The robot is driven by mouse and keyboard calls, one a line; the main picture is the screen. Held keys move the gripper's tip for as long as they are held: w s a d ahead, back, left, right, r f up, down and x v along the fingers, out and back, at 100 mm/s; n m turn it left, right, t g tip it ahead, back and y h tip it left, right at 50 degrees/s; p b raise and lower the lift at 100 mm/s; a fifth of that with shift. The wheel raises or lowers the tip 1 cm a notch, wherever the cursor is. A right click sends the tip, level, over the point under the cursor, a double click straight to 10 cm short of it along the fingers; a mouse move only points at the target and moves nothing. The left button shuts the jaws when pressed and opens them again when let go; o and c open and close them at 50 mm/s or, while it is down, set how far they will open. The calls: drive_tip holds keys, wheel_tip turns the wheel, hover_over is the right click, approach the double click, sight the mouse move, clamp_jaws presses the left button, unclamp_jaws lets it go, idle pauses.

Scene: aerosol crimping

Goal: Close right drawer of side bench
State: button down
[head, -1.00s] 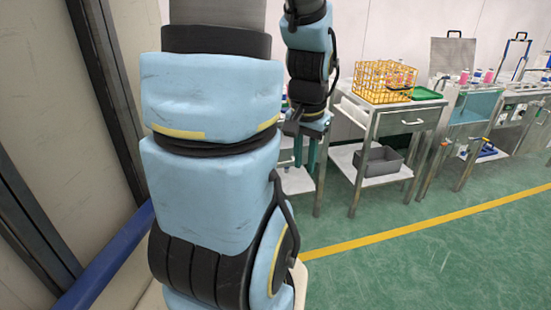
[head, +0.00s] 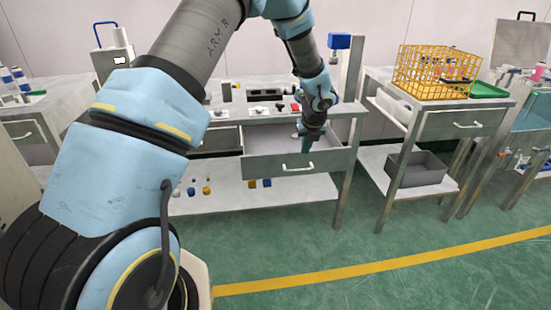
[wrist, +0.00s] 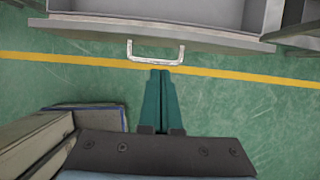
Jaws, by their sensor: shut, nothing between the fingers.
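The right drawer (head: 262,168) of the side bench is pulled out, with its grey inside showing and a pale bar handle (head: 298,168) on its front. In the wrist view the drawer front (wrist: 210,40) spans the top, with the handle (wrist: 155,62) at its lower edge. My gripper (head: 306,147) points down by the drawer front, partly covering the drawer in the head view. In the wrist view my gripper's green fingers (wrist: 160,73) are together and empty, with tips just below the handle in the picture. I cannot tell whether they touch it.
The side bench top (head: 340,108) carries small parts, and its lower shelf (head: 225,197) holds small blue and yellow pieces. To the right stands another bench with a yellow wire basket (head: 432,75) and a grey bin (head: 418,172). The green floor (head: 400,235) in front is clear.

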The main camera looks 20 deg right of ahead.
sight(301, 163)
drive_tip(key=p+x, duration=0.1)
drive_tip(key=x, duration=0.9)
drive_tip(key=shift+w+p, duration=0.1)
drive_tip(key=shift+p, duration=0.25)
drive_tip(key=shift+w, duration=0.15)
